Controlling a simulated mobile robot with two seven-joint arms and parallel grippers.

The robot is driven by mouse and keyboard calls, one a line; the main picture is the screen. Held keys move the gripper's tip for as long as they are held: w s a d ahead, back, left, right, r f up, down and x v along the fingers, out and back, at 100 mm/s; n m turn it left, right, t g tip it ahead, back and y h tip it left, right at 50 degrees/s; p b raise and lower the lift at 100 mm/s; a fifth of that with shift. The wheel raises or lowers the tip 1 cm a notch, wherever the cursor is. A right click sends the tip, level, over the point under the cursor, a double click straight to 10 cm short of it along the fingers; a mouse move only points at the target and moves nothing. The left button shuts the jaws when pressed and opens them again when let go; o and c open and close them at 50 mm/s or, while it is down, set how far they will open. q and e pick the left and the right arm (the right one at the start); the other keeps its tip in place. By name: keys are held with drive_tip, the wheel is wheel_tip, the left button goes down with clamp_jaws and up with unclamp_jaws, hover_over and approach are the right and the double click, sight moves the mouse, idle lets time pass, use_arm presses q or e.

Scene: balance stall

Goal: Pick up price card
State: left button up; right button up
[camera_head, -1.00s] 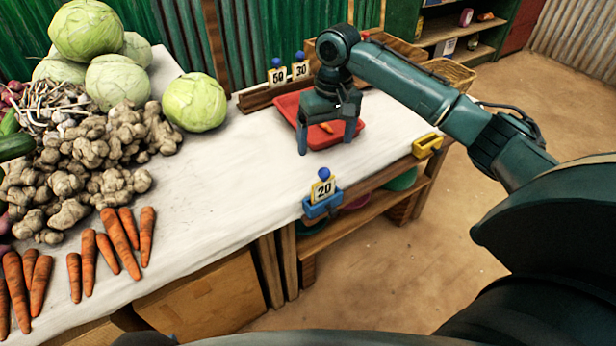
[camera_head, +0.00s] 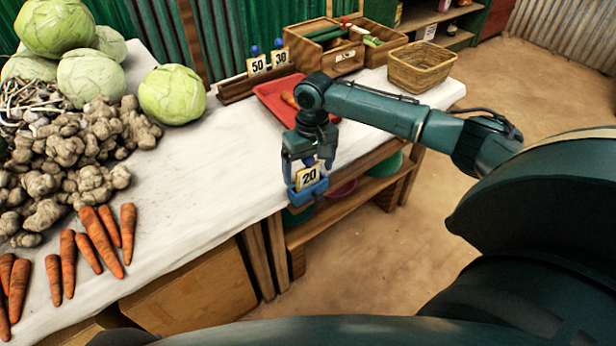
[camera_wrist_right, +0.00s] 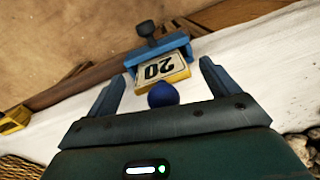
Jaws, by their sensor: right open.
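The price card (camera_head: 308,178), pale yellow and marked 20, stands in a blue clip holder at the front edge of the table. It has a blue ball knob on top. In the right wrist view the card (camera_wrist_right: 160,70) and its blue knob (camera_wrist_right: 163,95) lie between the two fingers. My right gripper (camera_head: 308,170) is open above the card, with its fingers on either side of the knob. The fingers are apart from the card in the wrist view (camera_wrist_right: 160,88). Two more cards, 50 (camera_head: 257,66) and 30 (camera_head: 281,58), stand in a wooden rack (camera_head: 236,88) at the back. My left gripper is not in view.
A red tray (camera_head: 268,98) with a carrot lies behind my right gripper. A wicker basket (camera_head: 420,66) and wooden boxes stand at the back right. Cabbages, ginger and carrots (camera_head: 97,236) cover the left. The white table middle is clear. A yellow clip (camera_wrist_right: 14,120) is on the table edge.

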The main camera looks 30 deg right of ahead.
drive_tip(key=shift+f, duration=0.25)
drive_tip(key=shift+c, duration=0.5)
drive_tip(key=c, duration=1)
drive_tip(key=shift+o, duration=0.2)
drive_tip(key=shift+r, duration=0.1)
